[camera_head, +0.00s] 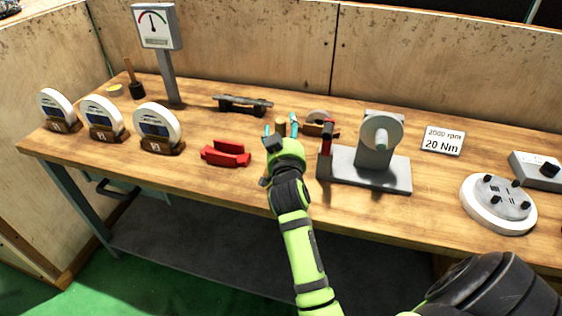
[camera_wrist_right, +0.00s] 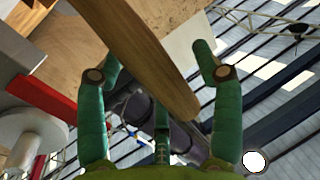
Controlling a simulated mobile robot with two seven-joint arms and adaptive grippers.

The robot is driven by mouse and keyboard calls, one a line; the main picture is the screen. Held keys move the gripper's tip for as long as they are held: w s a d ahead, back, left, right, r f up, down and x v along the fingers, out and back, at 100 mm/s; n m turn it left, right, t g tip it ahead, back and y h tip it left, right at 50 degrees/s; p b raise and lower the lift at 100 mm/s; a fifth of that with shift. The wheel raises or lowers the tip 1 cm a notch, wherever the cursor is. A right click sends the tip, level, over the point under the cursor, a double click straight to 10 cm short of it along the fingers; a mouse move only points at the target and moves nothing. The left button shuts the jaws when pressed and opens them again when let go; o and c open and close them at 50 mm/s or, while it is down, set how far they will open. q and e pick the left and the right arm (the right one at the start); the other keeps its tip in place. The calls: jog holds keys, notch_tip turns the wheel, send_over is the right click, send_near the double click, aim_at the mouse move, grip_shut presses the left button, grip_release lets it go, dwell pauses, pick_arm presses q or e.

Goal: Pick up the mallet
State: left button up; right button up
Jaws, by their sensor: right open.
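My right gripper (camera_head: 280,128) is over the front middle of the bench, its blue-green fingers spread open. A light wooden piece (camera_head: 281,124), which looks like part of the mallet, shows between the fingertips. In the right wrist view a long wooden bar (camera_wrist_right: 145,55) slants from the upper left into the space between the open fingers of the right gripper (camera_wrist_right: 160,76). I cannot tell whether a finger touches it. The rest of the wooden piece is hidden by the hand and the frame edge. My left gripper is not in view.
The wooden bench (camera_head: 215,185) holds a grey grinder (camera_head: 372,158) close right of the hand and a red block (camera_head: 226,154) to its left. Several white wheels stand further left. A dark-based wooden stick (camera_head: 133,80) stands at the back left, near a gauge (camera_head: 155,28).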

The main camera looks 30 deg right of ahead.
jog(key=shift+s+a+r, duration=0.45)
jog(key=shift+s, duration=0.15)
grip_shut()
jog(key=shift+w+d+f, duration=0.1)
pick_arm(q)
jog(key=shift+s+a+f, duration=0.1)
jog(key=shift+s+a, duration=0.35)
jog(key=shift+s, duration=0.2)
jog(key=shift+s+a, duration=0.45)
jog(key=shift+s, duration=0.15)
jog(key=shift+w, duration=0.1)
